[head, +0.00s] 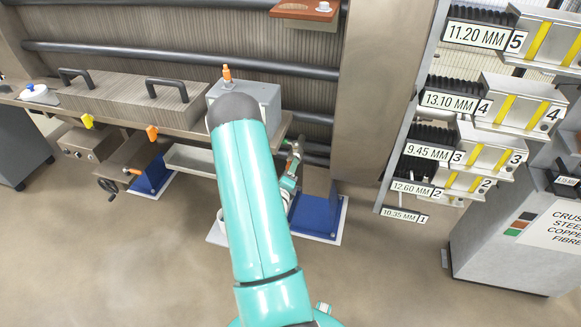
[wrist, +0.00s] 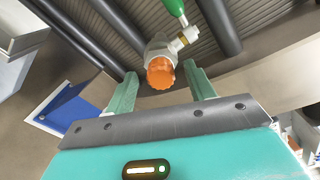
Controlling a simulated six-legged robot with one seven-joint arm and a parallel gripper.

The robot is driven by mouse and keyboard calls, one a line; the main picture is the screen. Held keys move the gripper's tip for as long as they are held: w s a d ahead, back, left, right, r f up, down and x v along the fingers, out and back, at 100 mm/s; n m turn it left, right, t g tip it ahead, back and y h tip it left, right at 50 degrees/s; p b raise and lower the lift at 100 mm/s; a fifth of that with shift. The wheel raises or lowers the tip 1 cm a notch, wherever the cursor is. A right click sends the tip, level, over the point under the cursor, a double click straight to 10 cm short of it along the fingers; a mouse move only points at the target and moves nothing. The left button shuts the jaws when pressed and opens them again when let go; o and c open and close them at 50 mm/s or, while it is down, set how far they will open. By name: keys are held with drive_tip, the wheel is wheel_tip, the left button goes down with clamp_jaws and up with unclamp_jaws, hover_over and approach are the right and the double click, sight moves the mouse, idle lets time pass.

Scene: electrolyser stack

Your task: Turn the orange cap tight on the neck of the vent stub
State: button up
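The orange cap (wrist: 160,73) faces me in the wrist view, at the end of the pale metal vent stub (wrist: 160,45). The cap covers the neck, so I cannot tell how tightly it sits. My gripper (wrist: 160,70) is open, with one teal finger on each side of the cap. A gap shows between the cap and each finger, and how deep the cap lies between them is unclear. In the head view, my gripper (head: 289,182) is partly hidden behind my arm, near the wall pipes.
A green handle (wrist: 174,8) rises above the stub, and dark pipes (wrist: 218,25) run behind it. A blue stand (head: 318,215) is beside my arm. Labelled shelves (head: 470,100) stand at the right. Open floor (head: 120,260) lies at the lower left.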

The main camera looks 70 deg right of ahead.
drive_tip(key=s+a, duration=0.2)
drive_tip(key=a, duration=1.1)
drive_tip(key=shift+s+a, duration=0.15)
drive_tip(key=shift+a, duration=0.2)
